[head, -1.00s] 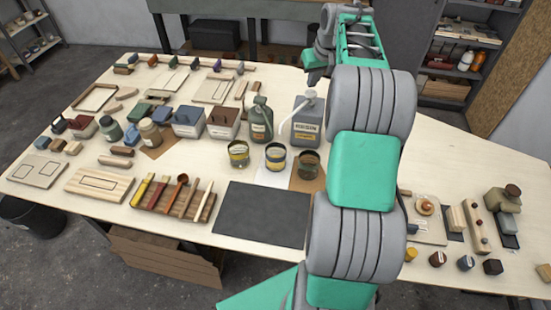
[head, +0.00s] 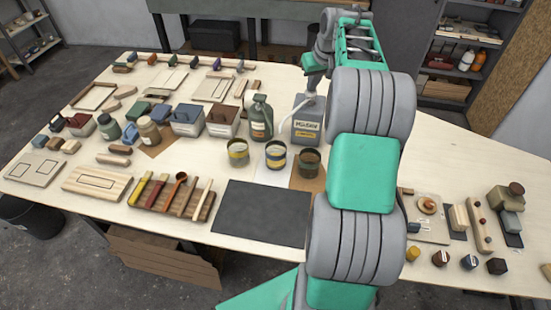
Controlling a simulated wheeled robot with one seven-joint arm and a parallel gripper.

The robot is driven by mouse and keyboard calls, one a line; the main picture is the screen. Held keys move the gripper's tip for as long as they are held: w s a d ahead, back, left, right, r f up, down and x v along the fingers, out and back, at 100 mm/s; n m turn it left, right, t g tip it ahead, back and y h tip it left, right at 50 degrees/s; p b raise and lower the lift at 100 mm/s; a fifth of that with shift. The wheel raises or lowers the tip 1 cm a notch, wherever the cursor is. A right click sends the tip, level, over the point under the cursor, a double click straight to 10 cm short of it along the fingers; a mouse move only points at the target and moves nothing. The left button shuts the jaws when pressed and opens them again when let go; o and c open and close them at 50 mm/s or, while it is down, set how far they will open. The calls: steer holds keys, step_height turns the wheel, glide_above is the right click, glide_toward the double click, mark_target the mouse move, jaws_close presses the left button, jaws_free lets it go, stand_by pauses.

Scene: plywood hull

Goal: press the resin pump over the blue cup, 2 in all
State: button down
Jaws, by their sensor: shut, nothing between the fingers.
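The resin pump bottle (head: 306,132), grey with a pale label, stands at the back of the table. Its pale spout (head: 292,112) slopes down to the left, toward the middle cup. I take the middle cup (head: 276,157), with a dark bluish band, for the blue cup; it stands upright on a white sheet below the spout. My gripper (head: 311,86) is shut and empty, pointing down on the pump's top. The pump head is mostly hidden behind it, and exact contact is hard to see.
A yellow-banded cup (head: 238,155) stands left of the middle cup and a dark cup (head: 309,164) right of it. A green pump bottle (head: 261,120) stands close on the left. A dark mat (head: 262,212) lies bare in front. My arm hides part of the table.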

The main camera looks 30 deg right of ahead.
steer(key=shift+s+f, duration=0.1)
steer(key=shift+f, duration=0.45)
steer(key=shift+r, duration=0.1)
steer(key=shift+r+p, duration=1.2)
steer(key=shift+r, duration=0.5)
steer(key=shift+r, duration=0.1)
steer(key=shift+r+p, duration=0.4)
steer(key=shift+r, duration=0.5)
step_height(320, 180, up, 4)
steer(key=shift+r, duration=0.1)
